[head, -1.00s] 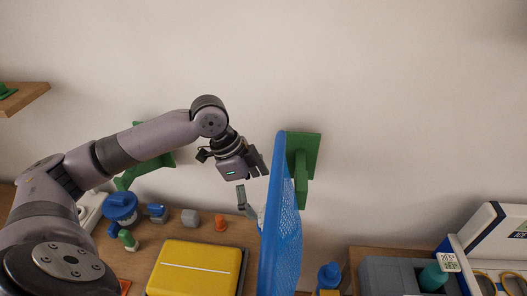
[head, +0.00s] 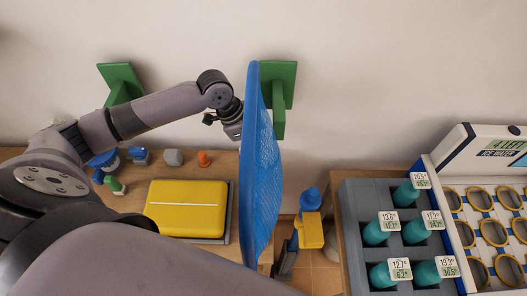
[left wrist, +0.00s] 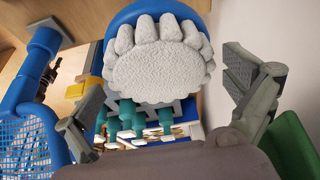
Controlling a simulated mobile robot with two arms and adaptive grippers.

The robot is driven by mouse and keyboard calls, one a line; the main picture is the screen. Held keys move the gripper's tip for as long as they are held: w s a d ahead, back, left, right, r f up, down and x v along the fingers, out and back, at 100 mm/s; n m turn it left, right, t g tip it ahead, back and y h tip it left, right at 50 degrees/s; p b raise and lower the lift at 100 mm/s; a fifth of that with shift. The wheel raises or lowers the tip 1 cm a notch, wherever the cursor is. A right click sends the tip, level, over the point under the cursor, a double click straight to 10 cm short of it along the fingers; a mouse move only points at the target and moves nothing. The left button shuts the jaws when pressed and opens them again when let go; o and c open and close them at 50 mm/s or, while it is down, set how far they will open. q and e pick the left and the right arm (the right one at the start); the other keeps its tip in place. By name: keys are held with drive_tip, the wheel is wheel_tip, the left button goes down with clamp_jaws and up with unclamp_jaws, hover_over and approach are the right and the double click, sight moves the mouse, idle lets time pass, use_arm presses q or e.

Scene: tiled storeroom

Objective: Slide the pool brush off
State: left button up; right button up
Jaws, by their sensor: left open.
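The pool brush (left wrist: 155,60) has a pale, bumpy, scalloped face and a blue back. In the left wrist view it fills the upper middle, between the two fingers. My left gripper (left wrist: 165,85) is open, one finger on each side of the brush; I cannot tell whether either touches it. In the head view my left wrist reaches the wall side of a tall blue mesh net (head: 258,165), which hides the fingers and the brush. The net also shows at the left of the left wrist view (left wrist: 25,140). My right gripper is not in view.
Green wall brackets (head: 278,88) stand behind the net and left of it. A yellow case (head: 187,218) and small items lie on the wooden table. A grey crate (head: 352,235) of teal bottles stands right, beside a white cooler (head: 480,145). A yellow-and-blue object (head: 310,222) stands between.

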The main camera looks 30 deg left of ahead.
use_arm(q)
drive_tip(key=shift+x, duration=2.35)
drive_tip(key=shift+c, duration=0.5)
drive_tip(key=c, duration=0.9)
drive_tip(key=shift+r+p, duration=0.1)
drive_tip(key=shift+p, duration=0.3)
drive_tip(key=shift+c, duration=0.2)
